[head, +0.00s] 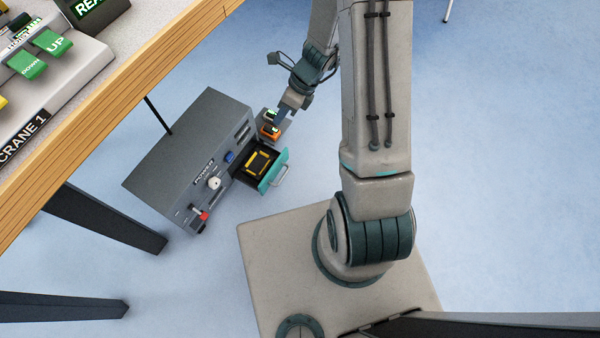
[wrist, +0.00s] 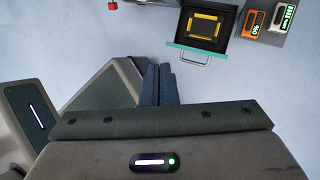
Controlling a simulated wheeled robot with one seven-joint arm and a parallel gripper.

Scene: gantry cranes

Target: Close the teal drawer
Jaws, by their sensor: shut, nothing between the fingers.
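The teal drawer (head: 273,171) stands pulled out of the front of a dark grey power cabinet (head: 180,150) on the floor. Its teal front carries a metal bar handle (head: 280,178). In the head view my gripper (head: 284,112) is near the cabinet's far end, beyond the drawer.
A wooden table (head: 150,68) with dark legs stands at left, holding the crane controls (head: 35,75).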

